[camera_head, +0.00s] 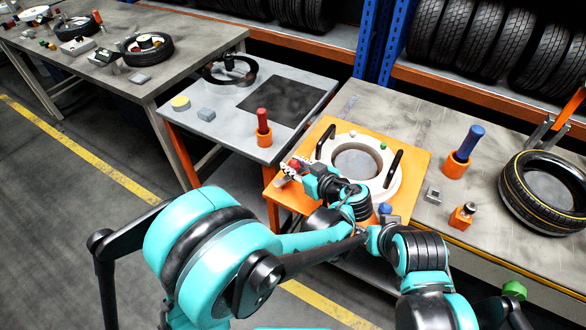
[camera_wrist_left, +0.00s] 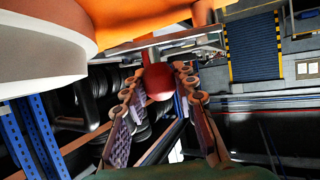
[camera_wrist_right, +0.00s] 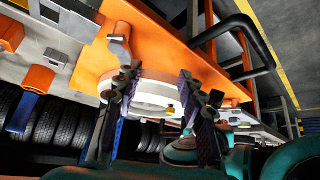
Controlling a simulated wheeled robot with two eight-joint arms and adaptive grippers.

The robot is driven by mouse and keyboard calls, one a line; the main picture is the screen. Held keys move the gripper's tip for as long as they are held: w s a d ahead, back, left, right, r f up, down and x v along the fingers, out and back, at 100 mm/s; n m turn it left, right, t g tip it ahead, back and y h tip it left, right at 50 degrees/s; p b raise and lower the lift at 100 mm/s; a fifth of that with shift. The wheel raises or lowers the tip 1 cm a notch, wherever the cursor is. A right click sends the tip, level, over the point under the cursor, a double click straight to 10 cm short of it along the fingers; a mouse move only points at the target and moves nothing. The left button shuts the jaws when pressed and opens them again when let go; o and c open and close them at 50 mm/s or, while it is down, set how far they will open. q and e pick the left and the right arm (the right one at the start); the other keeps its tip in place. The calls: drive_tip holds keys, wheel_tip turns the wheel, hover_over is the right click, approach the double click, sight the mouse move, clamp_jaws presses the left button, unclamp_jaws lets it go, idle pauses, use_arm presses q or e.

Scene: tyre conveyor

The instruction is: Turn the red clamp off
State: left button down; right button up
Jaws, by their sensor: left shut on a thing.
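The red clamp (camera_head: 297,163) is at the left front edge of the orange fixture plate (camera_head: 405,158), which carries a white ring (camera_head: 343,148). My left gripper (camera_head: 287,172) is at this clamp, partly covering it. In the left wrist view, the clamp's red knob (camera_wrist_left: 158,82) sits between the two fingers of my left gripper (camera_wrist_left: 163,75), which is shut on it. My right gripper (camera_wrist_right: 160,80) is open with nothing between its fingers, facing the orange plate and the ring in the right wrist view. A blue knob (camera_head: 385,208) is at the plate's front right, near my right arm.
To the right are an orange holder with a blue-handled tool (camera_head: 470,143) and a tyre (camera_head: 545,190). A red-handled tool (camera_head: 262,122) stands on the grey table (camera_head: 290,80) at the left. Tyre racks line the back.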

use_arm(q)
drive_tip(key=shift+w+a+n+g+y, duration=0.35)
drive_tip(key=shift+n+g+y, duration=0.4)
drive_tip(key=shift+n, duration=0.2)
drive_tip(key=shift+w+a+n+g+y, duration=0.2)
drive_tip(key=shift+a+n+g+y, duration=0.15)
drive_tip(key=shift+n+g+y, duration=0.45)
drive_tip(key=c, duration=1.2)
unclamp_jaws()
drive_tip(key=shift+a, duration=0.1)
drive_tip(key=shift+r, duration=0.1)
wheel_tip(320, 180, up, 10)
drive_tip(key=shift+f, duration=0.1)
